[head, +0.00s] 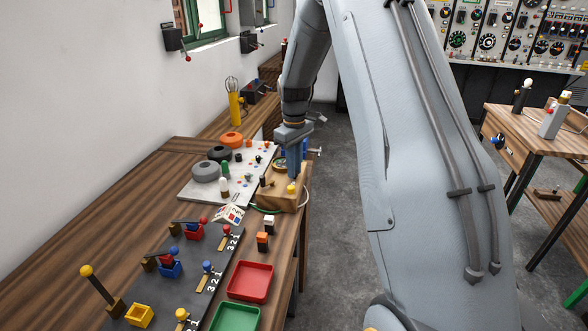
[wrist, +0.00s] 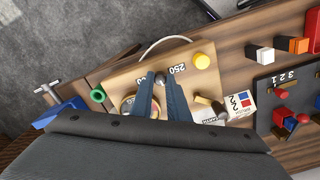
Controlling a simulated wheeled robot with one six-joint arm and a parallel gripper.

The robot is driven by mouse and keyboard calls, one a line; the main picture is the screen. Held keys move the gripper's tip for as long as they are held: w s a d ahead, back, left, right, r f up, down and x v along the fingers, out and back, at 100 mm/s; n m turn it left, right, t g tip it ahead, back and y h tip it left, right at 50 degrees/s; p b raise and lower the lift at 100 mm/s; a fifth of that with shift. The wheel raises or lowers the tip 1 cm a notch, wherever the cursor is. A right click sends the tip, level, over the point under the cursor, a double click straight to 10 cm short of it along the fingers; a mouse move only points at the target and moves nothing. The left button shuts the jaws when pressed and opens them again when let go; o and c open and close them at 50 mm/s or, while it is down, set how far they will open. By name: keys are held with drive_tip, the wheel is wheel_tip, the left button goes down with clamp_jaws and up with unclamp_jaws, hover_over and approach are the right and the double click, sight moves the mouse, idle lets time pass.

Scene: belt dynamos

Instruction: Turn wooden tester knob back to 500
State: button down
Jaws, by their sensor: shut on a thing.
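The wooden tester (head: 270,197) is a light wooden box near the right edge of the long bench; it also shows in the wrist view (wrist: 117,76). My gripper (head: 291,172) points down over it. In the wrist view, my gripper's blue fingers (wrist: 162,84) are shut on a small dark knob (wrist: 160,77) on the tester's top. A "250" mark (wrist: 179,69) is readable just right of the knob. Another mark left of it is partly hidden by a finger, so I cannot read it. The knob's pointer is hidden.
Orange and white switches (head: 263,240) stand close by.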

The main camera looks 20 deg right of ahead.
drive_tip(key=m+b, duration=0.1)
drive_tip(key=m, duration=0.5)
drive_tip(key=shift+d, duration=0.1)
drive_tip(key=m, duration=0.7)
drive_tip(key=shift+b, duration=0.35)
drive_tip(key=shift+r, duration=0.1)
drive_tip(key=c, duration=1.7)
unclamp_jaws()
drive_tip(key=shift+r+b, duration=1.2)
drive_tip(key=shift+r, duration=2.7)
